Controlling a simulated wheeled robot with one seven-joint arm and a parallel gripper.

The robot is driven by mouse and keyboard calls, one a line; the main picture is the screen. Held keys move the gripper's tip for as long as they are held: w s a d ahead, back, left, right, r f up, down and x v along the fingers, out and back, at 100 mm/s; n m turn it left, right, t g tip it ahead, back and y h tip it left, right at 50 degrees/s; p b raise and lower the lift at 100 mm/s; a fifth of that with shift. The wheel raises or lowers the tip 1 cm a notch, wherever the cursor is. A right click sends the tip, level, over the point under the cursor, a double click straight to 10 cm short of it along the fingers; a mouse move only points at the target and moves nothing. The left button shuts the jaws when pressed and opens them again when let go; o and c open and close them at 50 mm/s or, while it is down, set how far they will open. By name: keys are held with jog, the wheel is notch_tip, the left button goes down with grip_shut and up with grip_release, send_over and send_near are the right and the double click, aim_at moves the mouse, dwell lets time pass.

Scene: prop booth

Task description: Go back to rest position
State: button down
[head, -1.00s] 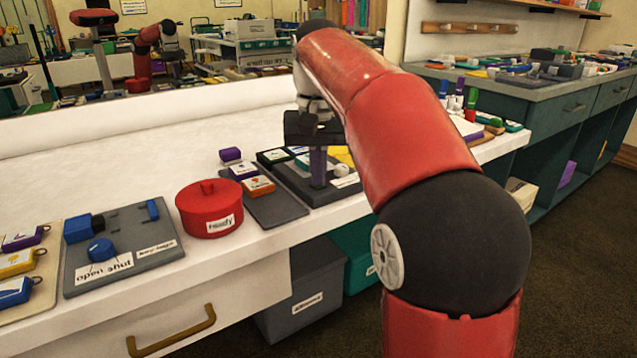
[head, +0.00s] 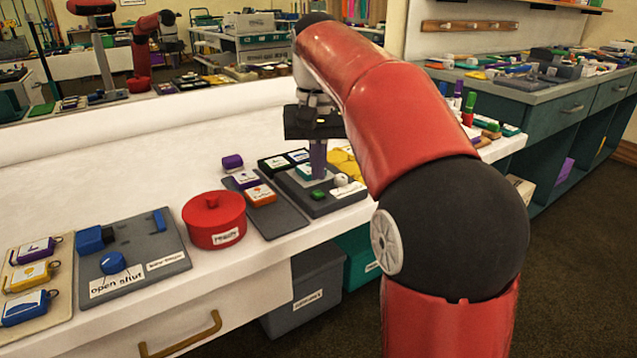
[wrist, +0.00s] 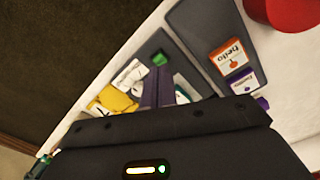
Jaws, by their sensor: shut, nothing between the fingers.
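My gripper (head: 318,175) hangs over the grey tray (head: 345,197) on the white bench, pointing down. Its two purple-grey fingers are together with nothing between them. The wrist view shows the fingertips (wrist: 158,80) close to a small green piece (wrist: 159,58) in the picture; the head view shows this green piece (head: 318,195) on the tray just below the fingers. Whether they touch is hard to tell. My red arm covers the right part of the tray in the head view.
A red lidded pot (head: 213,222) stands left of a grey mat (head: 278,219) with labelled blocks. Further left are an open/shut switch board (head: 150,250) and a board of colored tags (head: 50,305). A teal counter (head: 545,125) stands at right.

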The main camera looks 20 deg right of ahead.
jog(key=shift+r, duration=0.85)
jog(key=shift+s, duration=0.1)
jog(key=s+f+n+t, duration=0.1)
jog(key=s+f+t, duration=0.1)
jog(key=s+f, duration=0.6)
jog(key=s+f+n+t, duration=0.1)
jog(key=s+f+t, duration=0.2)
jog(key=s+f, duration=0.5)
jog(key=s, duration=0.6)
jog(key=shift+t, duration=0.3)
